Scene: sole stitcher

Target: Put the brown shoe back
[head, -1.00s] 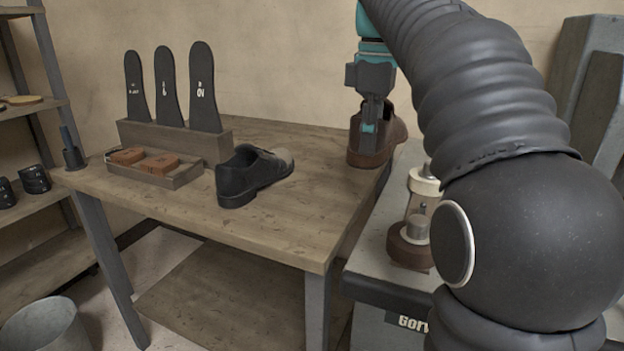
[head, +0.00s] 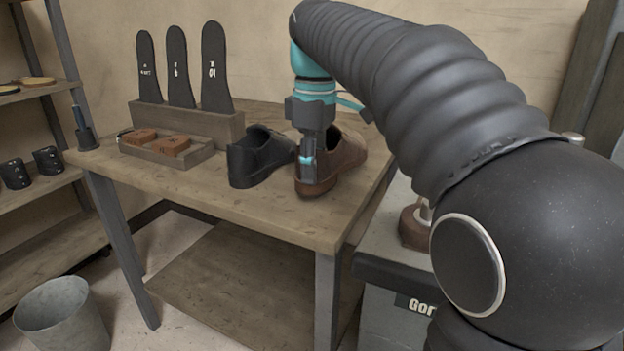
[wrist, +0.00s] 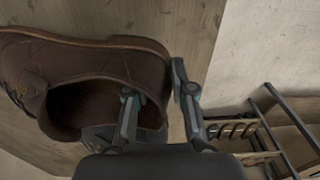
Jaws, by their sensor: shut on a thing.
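The brown shoe (head: 342,158) is at the right part of the wooden table, beside the black shoe (head: 260,155). My gripper (head: 307,172) points down and is shut on the heel end of the brown shoe. In the wrist view one finger of my gripper (wrist: 160,110) is inside the opening and the other outside the heel of the brown shoe (wrist: 95,58). The brown shoe looks upright and at or very near the tabletop; I cannot tell whether its sole touches. The black shoe stands close on its left.
The wooden table (head: 240,212) also holds a tray of orange-brown blocks (head: 190,158) and a rack (head: 190,122) with three dark insole shapes. A grey machine (head: 385,285) stands at the right. A bin (head: 62,318) is on the floor at left.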

